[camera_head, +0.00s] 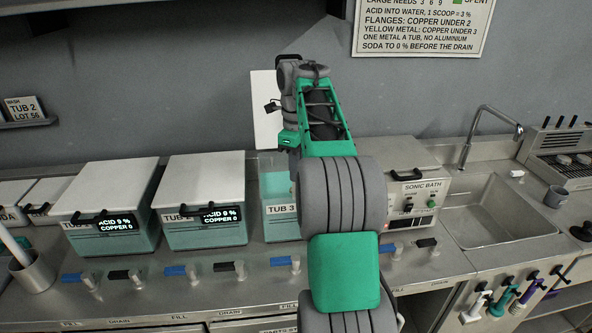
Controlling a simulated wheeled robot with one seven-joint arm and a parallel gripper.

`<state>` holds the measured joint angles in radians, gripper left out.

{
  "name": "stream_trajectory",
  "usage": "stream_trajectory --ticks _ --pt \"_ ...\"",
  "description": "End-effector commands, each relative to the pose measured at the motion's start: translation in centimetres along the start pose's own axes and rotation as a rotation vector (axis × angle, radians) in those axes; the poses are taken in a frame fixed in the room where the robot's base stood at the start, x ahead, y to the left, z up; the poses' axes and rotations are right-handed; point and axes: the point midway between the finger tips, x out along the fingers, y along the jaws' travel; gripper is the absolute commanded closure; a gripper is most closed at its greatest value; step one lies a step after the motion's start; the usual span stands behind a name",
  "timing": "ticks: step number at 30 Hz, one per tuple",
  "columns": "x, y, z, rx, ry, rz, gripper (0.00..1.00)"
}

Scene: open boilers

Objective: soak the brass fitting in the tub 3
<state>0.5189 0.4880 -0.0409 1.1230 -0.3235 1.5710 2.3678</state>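Tub 3 (281,209) is a clear-sided, teal-tinted tub in the middle of the counter. Its white lid (264,112) stands upright behind it, so the tub is open. My arm reaches over the counter and covers the right part of tub 3. No brass fitting can be made out.
Two lidded tubs, one (110,208) at far left and another (204,202) beside tub 3, show "ACID 9 %, COPPER 0". A sonic bath (418,200) and a sink (505,210) are at right. Blue and black valve handles line the front. A wall notice (425,22) hangs above.

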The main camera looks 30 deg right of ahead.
Motion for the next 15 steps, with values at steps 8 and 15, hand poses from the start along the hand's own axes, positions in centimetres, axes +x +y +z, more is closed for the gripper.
stream_trajectory --ticks 8,15 --pt "3.8 0.0 0.0 0.0 -0.001 -0.001 1.0" --pt "6.5 0.0 0.0 0.0 0.0 -0.001 1.0"
